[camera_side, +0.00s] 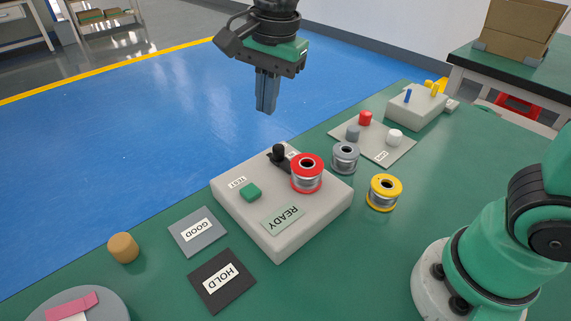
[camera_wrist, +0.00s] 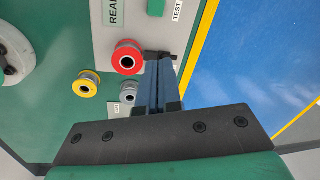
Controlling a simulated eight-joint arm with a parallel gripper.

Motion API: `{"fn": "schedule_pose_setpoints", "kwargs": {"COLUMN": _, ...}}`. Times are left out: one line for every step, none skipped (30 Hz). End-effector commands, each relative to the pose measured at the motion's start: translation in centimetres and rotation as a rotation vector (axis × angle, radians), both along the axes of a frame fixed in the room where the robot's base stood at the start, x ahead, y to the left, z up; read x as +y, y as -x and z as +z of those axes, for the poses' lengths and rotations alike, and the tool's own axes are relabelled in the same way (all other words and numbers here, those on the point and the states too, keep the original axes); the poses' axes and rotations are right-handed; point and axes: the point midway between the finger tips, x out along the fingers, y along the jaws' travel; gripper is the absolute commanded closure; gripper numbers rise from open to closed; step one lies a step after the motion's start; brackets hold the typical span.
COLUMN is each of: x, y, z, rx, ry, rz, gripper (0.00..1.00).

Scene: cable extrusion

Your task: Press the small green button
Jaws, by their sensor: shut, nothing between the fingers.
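The small green button (camera_side: 251,192) sits on top of a light grey box (camera_side: 298,232), beside a TEST label (camera_side: 238,182) and a READY plate (camera_side: 283,219). Part of the button shows at the top edge of the wrist view (camera_wrist: 156,7). My gripper (camera_side: 266,111) is shut and empty, pointing down. It is in the air, well above the box and apart from the button. In the wrist view my blue fingers (camera_wrist: 158,62) overlap a black part of the box and hide some of it.
A red spool (camera_side: 306,180) stands at the box's right side, near a black lever (camera_side: 279,153). A grey spool (camera_side: 345,158) and a yellow spool (camera_side: 384,193) are farther right. GOOD (camera_side: 198,231) and HOLD (camera_side: 222,281) plates lie in front. Open air surrounds my gripper.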

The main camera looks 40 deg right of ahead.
Motion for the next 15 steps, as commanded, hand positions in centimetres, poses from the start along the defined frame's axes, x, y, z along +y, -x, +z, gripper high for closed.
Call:
{"fn": "schedule_pose_setpoints", "kwargs": {"x": 0.9, "y": -0.4, "z": 0.1, "rx": 0.034, "ry": -0.002, "rz": -0.073, "gripper": 1.0}}
{"fn": "schedule_pose_setpoints", "kwargs": {"x": 1.3, "y": -0.6, "z": 0.2, "rx": 0.053, "ry": -0.003, "rz": -0.121, "gripper": 1.0}}
{"fn": "schedule_pose_setpoints", "kwargs": {"x": 1.9, "y": -0.7, "z": 0.3, "rx": 0.076, "ry": 0.0, "rz": -0.176, "gripper": 1.0}}
{"fn": "schedule_pose_setpoints", "kwargs": {"x": 2.2, "y": -0.8, "z": 0.3, "rx": 0.089, "ry": 0.0, "rz": -0.213, "gripper": 1.0}}
{"fn": "schedule_pose_setpoints", "kwargs": {"x": 2.4, "y": -0.9, "z": 0.3, "rx": 0.103, "ry": 0.003, "rz": -0.247, "gripper": 1.0}}
{"fn": "schedule_pose_setpoints", "kwargs": {"x": 2.8, "y": -1.0, "z": 0.3, "rx": 0.115, "ry": 0.006, "rz": -0.284, "gripper": 1.0}}
{"fn": "schedule_pose_setpoints", "kwargs": {"x": 3.0, "y": -1.0, "z": 0.4, "rx": 0.124, "ry": 0.008, "rz": -0.307, "gripper": 1.0}}
{"fn": "schedule_pose_setpoints", "kwargs": {"x": 3.1, "y": -1.0, "z": 0.4, "rx": 0.131, "ry": 0.01, "rz": -0.326, "gripper": 1.0}}
{"fn": "schedule_pose_setpoints", "kwargs": {"x": 3.3, "y": -1.1, "z": 0.4, "rx": 0.138, "ry": 0.012, "rz": -0.348, "gripper": 1.0}}
{"fn": "schedule_pose_setpoints", "kwargs": {"x": 3.4, "y": -1.1, "z": 0.4, "rx": 0.14, "ry": 0.013, "rz": -0.36, "gripper": 1.0}}
{"fn": "schedule_pose_setpoints", "kwargs": {"x": 3.4, "y": -1.1, "z": 0.4, "rx": 0.143, "ry": 0.014, "rz": -0.368, "gripper": 1.0}}
{"fn": "schedule_pose_setpoints", "kwargs": {"x": 3.5, "y": -1.1, "z": 0.4, "rx": 0.145, "ry": 0.015, "rz": -0.374, "gripper": 1.0}}
{"fn": "schedule_pose_setpoints", "kwargs": {"x": 3.5, "y": -1.1, "z": 0.4, "rx": 0.146, "ry": 0.015, "rz": -0.377, "gripper": 1.0}}
{"fn": "schedule_pose_setpoints", "kwargs": {"x": 3.5, "y": -1.1, "z": 0.4, "rx": 0.147, "ry": 0.016, "rz": -0.378, "gripper": 1.0}}
{"fn": "schedule_pose_setpoints", "kwargs": {"x": 3.5, "y": -1.1, "z": 0.4, "rx": 0.146, "ry": 0.015, "rz": -0.379, "gripper": 1.0}}
